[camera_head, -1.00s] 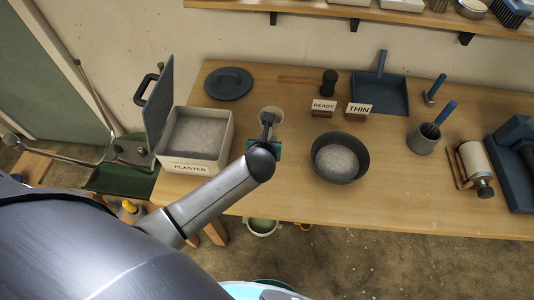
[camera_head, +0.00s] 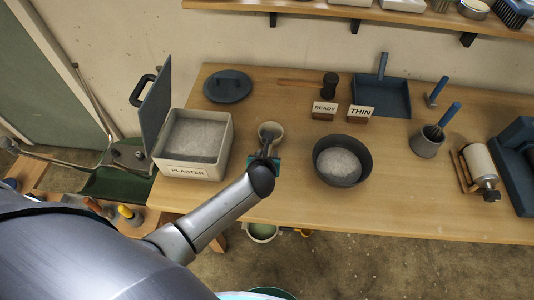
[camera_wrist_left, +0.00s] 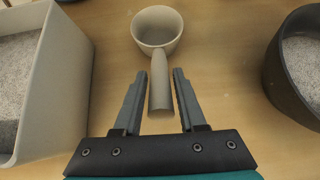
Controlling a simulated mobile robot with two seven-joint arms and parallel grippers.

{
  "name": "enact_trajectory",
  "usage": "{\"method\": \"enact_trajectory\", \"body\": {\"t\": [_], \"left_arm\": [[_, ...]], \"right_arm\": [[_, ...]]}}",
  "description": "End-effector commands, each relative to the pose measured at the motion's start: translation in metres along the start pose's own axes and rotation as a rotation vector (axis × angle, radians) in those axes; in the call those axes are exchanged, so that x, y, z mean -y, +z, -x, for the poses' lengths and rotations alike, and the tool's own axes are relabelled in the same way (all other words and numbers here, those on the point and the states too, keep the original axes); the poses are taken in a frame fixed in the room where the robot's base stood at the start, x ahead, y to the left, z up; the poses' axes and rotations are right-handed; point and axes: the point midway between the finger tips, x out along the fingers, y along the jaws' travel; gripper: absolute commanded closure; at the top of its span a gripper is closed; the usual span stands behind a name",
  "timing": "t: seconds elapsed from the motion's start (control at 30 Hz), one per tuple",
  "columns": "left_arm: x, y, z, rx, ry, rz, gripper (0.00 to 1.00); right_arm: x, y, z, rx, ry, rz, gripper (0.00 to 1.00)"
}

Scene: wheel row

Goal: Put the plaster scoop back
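The plaster scoop (camera_head: 271,130) is a pale grey round cup with a straight handle. It appears to rest on the table, empty, between the plaster box and the dark bowl. In the left wrist view the scoop (camera_wrist_left: 157,28) has its handle pointing towards my gripper. My left gripper (camera_head: 266,153) is open; in the wrist view its fingers (camera_wrist_left: 160,95) stand on either side of the handle, with a gap on both sides. The plaster box (camera_head: 230,135), filled with grey powder, stands left of the scoop with its lid raised. My right gripper is not in view.
The dark bowl (camera_head: 320,172) of grey powder stands right of the scoop. READY (camera_head: 323,108) and THIN (camera_head: 361,112) signs, a dark round lid (camera_head: 228,86), a blue dustpan (camera_head: 382,95) and a tool cup (camera_head: 426,145) stand around. The table front between box and bowl is clear.

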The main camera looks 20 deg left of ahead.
Motion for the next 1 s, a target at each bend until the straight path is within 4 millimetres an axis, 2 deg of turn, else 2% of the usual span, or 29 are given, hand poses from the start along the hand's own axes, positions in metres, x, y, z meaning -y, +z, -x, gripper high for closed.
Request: {"method": "enact_trajectory", "body": {"t": [0.03, 0.13, 0.4, 0.53, 0.67, 1.0], "left_arm": [[0.0, 0.0, 0.0, 0.0, 0.0, 0.0, 0.53], [0.0, 0.0, 0.0, 0.0, 0.0, 0.0, 0.42], [0.0, 0.001, 0.001, 0.0, 0.0, 0.0, 0.41], [0.0, 0.002, 0.008, 0.0, -0.001, -0.001, 0.41], [0.0, 0.003, 0.027, 0.0, -0.001, -0.001, 0.41], [0.0, 0.003, 0.089, 0.0, 0.0, -0.001, 0.41]], "right_arm": [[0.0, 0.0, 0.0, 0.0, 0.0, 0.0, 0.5], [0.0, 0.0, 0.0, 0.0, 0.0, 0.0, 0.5], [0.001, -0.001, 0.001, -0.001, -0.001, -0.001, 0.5], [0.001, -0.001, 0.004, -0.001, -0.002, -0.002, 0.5], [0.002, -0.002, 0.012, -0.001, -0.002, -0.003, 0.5], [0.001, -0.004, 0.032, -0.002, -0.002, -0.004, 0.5]]}}
